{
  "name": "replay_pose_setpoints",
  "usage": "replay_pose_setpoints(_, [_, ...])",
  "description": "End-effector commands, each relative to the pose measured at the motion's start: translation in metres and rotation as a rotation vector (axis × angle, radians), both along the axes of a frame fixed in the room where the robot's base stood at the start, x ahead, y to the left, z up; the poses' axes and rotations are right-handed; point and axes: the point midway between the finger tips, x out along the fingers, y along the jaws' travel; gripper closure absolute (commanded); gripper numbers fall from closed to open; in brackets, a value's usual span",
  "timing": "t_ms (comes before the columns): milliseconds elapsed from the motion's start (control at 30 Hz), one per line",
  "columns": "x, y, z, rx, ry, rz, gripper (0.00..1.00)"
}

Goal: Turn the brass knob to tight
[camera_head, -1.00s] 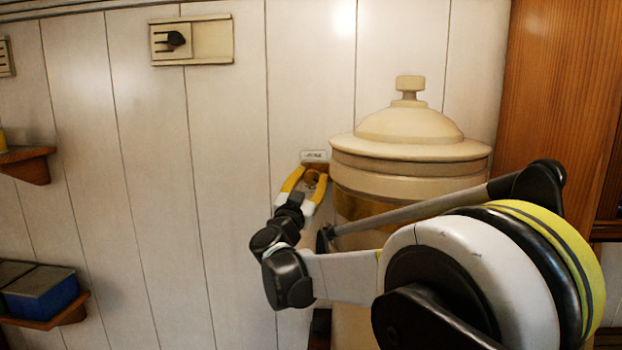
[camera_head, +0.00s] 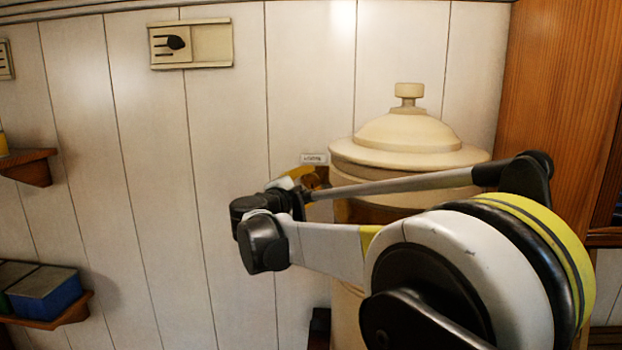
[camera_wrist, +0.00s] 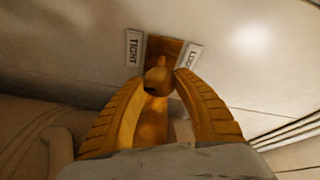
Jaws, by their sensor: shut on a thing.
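The brass knob (camera_wrist: 157,82) is on the white plank wall, in front of a brass plate (camera_wrist: 163,47). A TIGHT label (camera_wrist: 133,49) is left of the plate and a label partly hidden by a finger, reading "LOO…" (camera_wrist: 188,57), is right of it in the wrist view. My gripper (camera_wrist: 160,80) has its two yellow fingers on either side of the knob, shut on it. In the head view my gripper (camera_head: 298,181) is at the wall, left of the cream canister, with the knob largely hidden by my arm.
A large cream lidded canister (camera_head: 408,150) stands just right of the knob, close to my arm. A wooden post (camera_head: 555,90) is at right. Small shelves (camera_head: 30,168) are at far left. A slider panel (camera_head: 191,44) is high on the wall. The wall between is bare.

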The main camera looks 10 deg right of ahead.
Motion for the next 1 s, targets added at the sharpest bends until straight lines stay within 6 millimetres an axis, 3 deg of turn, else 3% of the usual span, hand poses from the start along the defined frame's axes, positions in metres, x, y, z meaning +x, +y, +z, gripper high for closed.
replay_pose_setpoints(400, [-0.0003, -0.0007, 0.0003, 0.196, -0.064, -0.001, 0.95])
replay_pose_setpoints(1000, [-0.0003, -0.0009, -0.0008, 0.231, -0.074, -0.001, 0.95])
